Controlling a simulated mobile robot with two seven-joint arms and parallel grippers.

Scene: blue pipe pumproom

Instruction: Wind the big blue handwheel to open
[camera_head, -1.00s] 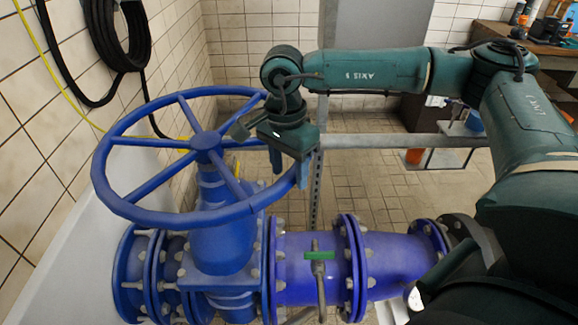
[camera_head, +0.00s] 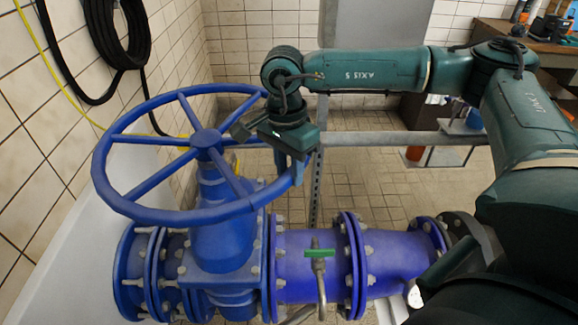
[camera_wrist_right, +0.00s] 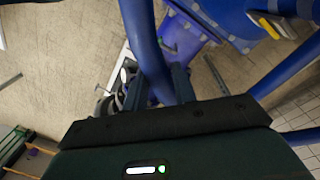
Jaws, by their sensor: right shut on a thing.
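The big blue handwheel (camera_head: 206,140) sits on top of the blue valve body (camera_head: 222,235) in the left half of the head view. Its rim is a ring with several spokes meeting at a hub. My right gripper (camera_head: 296,170) points down at the right side of the rim and is shut on it. In the right wrist view the blue rim (camera_wrist_right: 145,45) runs down between the fingers of my right gripper (camera_wrist_right: 160,90). The fingertips are partly hidden by the rim. My left gripper is not in view.
A grey rail (camera_head: 400,142) crosses behind my gripper. A tiled wall with a black hose (camera_head: 105,50) stands close on the left. A wooden bench (camera_head: 510,40) is at back right.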

